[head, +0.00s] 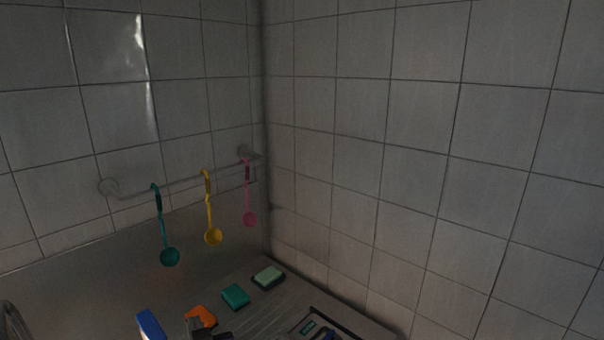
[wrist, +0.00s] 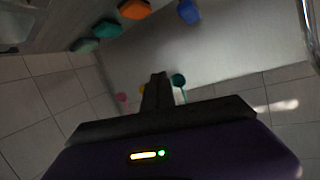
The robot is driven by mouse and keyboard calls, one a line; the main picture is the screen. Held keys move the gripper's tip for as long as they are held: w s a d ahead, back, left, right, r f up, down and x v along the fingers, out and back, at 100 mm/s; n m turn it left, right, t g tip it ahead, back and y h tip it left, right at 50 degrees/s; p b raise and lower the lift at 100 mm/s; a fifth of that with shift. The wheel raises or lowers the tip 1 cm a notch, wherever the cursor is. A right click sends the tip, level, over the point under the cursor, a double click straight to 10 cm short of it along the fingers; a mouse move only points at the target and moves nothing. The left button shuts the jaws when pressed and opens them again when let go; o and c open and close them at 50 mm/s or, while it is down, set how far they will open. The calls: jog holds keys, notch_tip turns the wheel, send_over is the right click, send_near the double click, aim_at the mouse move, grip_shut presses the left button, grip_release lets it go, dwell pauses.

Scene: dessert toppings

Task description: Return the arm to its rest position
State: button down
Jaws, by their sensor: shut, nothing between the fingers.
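My gripper (wrist: 158,78) shows in the wrist view, its dark fingers together in the lower middle with nothing between them. It is in the air, and no object touches the fingertips in that view. A dark shape at the bottom edge of the head view may be part of my arm or gripper; I cannot tell.
A teal ladle (head: 168,256), a yellow ladle (head: 212,237) and a pink ladle (head: 249,219) hang from a wall rail (head: 130,193). Green, teal and orange sponges (head: 268,276) and a blue item (head: 150,325) lie on the counter. Tiled walls meet in a corner.

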jog(key=s+d+f+t+b, duration=0.1)
jog(key=s+d+f+t, duration=0.15)
jog(key=s+d, duration=0.85)
jog(key=s+d+f+t+b, duration=0.1)
jog(key=s+d+f, duration=0.4)
jog(key=d, duration=0.9)
jog(key=s+d+m+h+b, duration=0.1)
jog(key=s+d+h, duration=0.1)
jog(key=s+d, duration=0.3)
jog(key=s+d+m+g+h+b, duration=0.1)
jog(key=s+d, duration=0.5)
jog(key=s, duration=0.8)
jog(key=s+d+m+h+b, duration=0.1)
jog(key=s+d+h, duration=0.3)
jog(key=s, duration=0.5)
jog(key=shift+s+d+f+m+g+b, duration=0.2)
jog(key=shift+d+f+m+g+b, duration=0.15)
jog(key=shift+d+m, duration=0.35)
jog(key=shift+d, duration=0.1)
